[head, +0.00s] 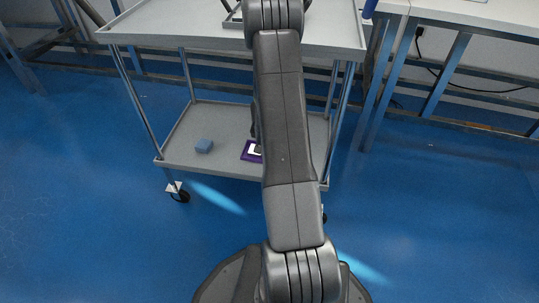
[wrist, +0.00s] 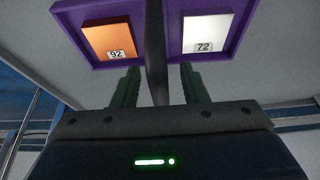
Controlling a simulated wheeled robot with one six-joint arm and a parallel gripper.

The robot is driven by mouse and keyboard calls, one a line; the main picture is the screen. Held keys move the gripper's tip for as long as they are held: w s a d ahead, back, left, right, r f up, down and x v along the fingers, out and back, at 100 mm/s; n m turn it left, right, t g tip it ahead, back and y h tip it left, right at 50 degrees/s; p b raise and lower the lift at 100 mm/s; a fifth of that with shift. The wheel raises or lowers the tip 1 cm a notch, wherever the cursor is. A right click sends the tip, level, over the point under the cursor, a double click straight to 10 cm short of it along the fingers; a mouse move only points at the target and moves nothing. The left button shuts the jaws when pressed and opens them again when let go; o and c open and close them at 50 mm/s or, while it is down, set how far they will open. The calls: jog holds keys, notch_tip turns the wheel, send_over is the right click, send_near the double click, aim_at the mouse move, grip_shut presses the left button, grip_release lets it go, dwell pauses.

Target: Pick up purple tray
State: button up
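The purple tray (head: 246,157) lies on the lower shelf of the cart, largely hidden by my arm in the head view. The wrist view shows its purple rim (wrist: 244,30), with an orange block (wrist: 108,38) labelled 92 on the left and a white block (wrist: 206,33) labelled 72 on the right. A dark upright bar (wrist: 156,50), seemingly the tray's handle, stands between the blocks. My gripper (wrist: 159,69) is open, with its dark green fingers on either side of the bar and visible gaps to it.
The grey cart has a lower shelf (head: 190,160) and an upper shelf (head: 170,25) above it. Thin metal legs stand at the cart's corners. The blue floor around it is clear.

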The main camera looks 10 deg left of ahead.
jog(key=shift+c, duration=0.4)
grip_shut()
jog(key=shift+w, duration=0.1)
jog(key=shift+r, duration=0.1)
